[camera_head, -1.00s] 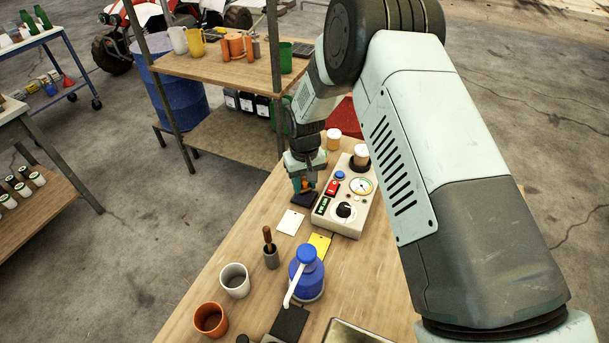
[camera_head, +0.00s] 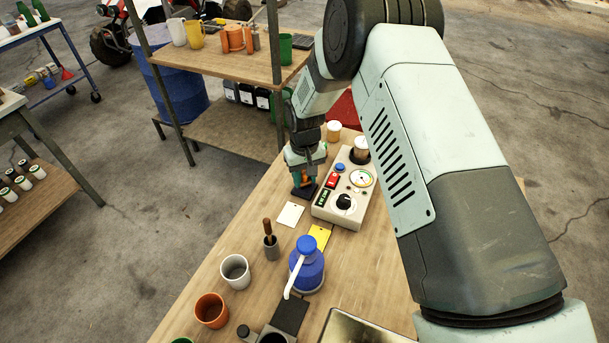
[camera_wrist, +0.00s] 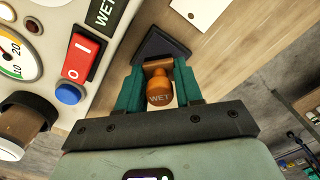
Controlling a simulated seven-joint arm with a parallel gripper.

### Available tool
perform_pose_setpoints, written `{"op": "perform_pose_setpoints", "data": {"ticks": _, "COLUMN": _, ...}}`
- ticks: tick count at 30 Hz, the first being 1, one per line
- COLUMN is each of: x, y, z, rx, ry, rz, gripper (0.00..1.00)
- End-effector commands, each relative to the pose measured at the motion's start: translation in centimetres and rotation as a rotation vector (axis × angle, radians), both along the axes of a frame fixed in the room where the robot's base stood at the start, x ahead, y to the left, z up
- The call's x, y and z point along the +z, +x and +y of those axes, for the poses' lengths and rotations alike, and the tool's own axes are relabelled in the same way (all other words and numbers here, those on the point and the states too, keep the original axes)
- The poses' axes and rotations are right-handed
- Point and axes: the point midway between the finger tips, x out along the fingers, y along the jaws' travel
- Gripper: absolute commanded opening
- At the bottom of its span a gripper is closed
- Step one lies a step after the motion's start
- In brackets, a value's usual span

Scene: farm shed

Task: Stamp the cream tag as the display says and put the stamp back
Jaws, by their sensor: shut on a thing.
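My gripper (camera_wrist: 158,90) is shut on an orange-brown stamp (camera_wrist: 159,92) with WET on its top. The stamp is over the dark pad (camera_wrist: 152,45); whether it touches the pad is hidden. In the head view my gripper (camera_head: 304,183) is at the pad (camera_head: 311,194), left of the control box. The cream tag (camera_head: 290,214) lies flat on the bench, nearer than the pad; part of it shows in the wrist view (camera_wrist: 203,10).
The control box (camera_head: 348,215) stands right of the pad. Bare wood lies left of the cream tag.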

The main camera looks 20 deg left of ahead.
Motion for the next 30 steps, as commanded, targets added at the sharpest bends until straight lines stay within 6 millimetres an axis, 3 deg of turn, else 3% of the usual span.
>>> {"op": "perform_pose_setpoints", "data": {"ticks": 30, "x": -0.9, "y": 0.01, "z": 0.01, "rx": 0.0, "ry": 0.0, "rz": 0.0, "gripper": 0.16}}
